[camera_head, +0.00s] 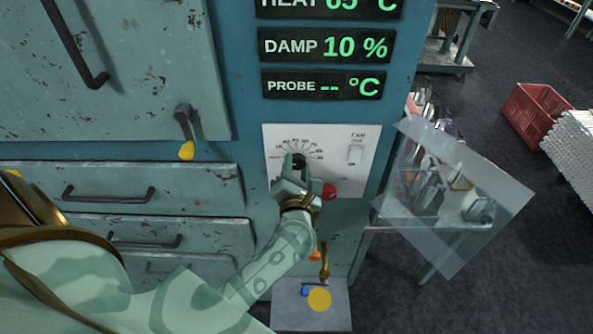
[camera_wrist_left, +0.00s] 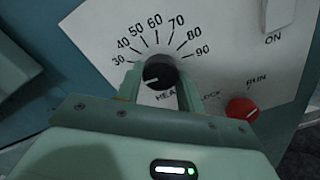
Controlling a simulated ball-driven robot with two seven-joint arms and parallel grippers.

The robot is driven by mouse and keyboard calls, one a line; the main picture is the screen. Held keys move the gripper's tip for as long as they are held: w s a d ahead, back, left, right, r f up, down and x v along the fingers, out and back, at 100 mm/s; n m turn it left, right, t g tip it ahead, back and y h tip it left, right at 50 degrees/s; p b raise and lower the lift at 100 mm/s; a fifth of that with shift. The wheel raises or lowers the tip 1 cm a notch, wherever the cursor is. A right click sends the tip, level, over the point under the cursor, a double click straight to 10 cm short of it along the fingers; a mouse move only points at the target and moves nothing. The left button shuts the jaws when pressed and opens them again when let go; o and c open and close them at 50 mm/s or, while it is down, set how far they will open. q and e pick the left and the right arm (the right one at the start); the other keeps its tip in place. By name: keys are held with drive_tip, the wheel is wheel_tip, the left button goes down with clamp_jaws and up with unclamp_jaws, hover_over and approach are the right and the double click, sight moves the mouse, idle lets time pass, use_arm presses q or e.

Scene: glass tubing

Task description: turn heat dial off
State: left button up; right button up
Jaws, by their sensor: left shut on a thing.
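The black heat dial (camera_wrist_left: 158,77) sits on a white panel with a printed scale from 30 to 90. It also shows in the head view (camera_head: 298,160), partly covered by my gripper. My left gripper (camera_wrist_left: 160,88) is shut on the dial, with one finger on each side of it. In the head view my left gripper (camera_head: 294,174) reaches the panel from the lower left. The dial's light mark points to the lower left, below the 30. My right gripper is not in view.
A red RUN knob (camera_head: 329,192) sits right of the dial, close to my gripper. A white fan switch (camera_head: 355,154) is at the upper right of the panel (camera_head: 377,135). A display above reads DAMP 10 % (camera_head: 327,46). A clear tilted sheet (camera_head: 460,180) stands to the right.

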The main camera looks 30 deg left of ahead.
use_arm(q)
drive_tip(key=shift+n+b, duration=0.5)
drive_tip(key=shift+n, duration=0.5)
drive_tip(key=o, duration=1)
drive_tip(key=b+v, duration=0.3)
drive_tip(key=v, duration=1.3)
drive_tip(key=shift+s+d+b, duration=0.1)
drive_tip(key=shift+d+b, duration=0.1)
drive_tip(key=shift+b, duration=0.1)
drive_tip(key=shift+f, duration=0.1)
